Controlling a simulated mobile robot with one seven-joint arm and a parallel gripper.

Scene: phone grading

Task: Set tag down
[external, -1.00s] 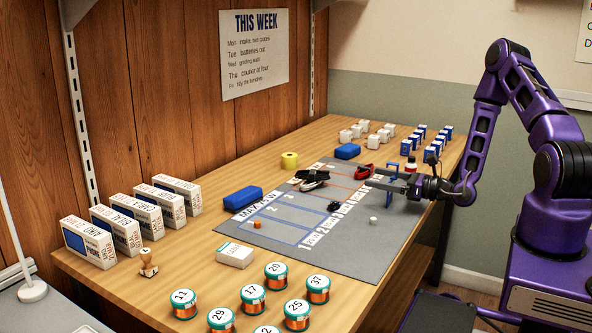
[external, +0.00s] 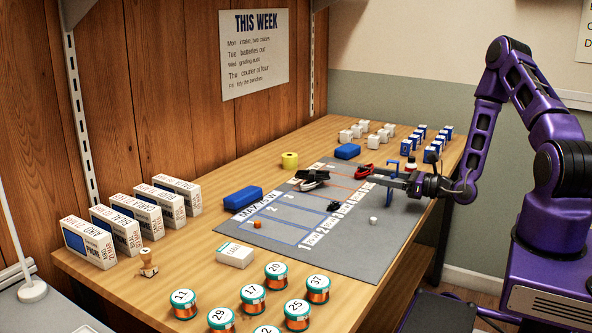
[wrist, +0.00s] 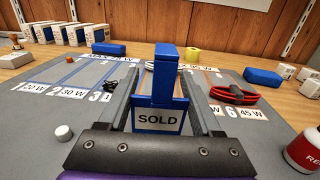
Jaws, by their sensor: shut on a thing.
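The tag is a blue stand with a white plate reading SOLD (wrist: 158,120). In the wrist view it is upright between the two fingers of my gripper (wrist: 162,75), which is shut on it. In the external view my gripper (external: 385,178) is over the far right part of the grey mat (external: 350,247), and a blue part of the tag (external: 393,168) shows beside the fingers. I cannot tell whether its foot touches the mat.
The mat has wattage labels. A red-and-black cable (wrist: 235,94) lies to the right of the fingers, with a red-labelled bottle (wrist: 304,150) nearer. A white cap-like piece (wrist: 63,133) stands to the left.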

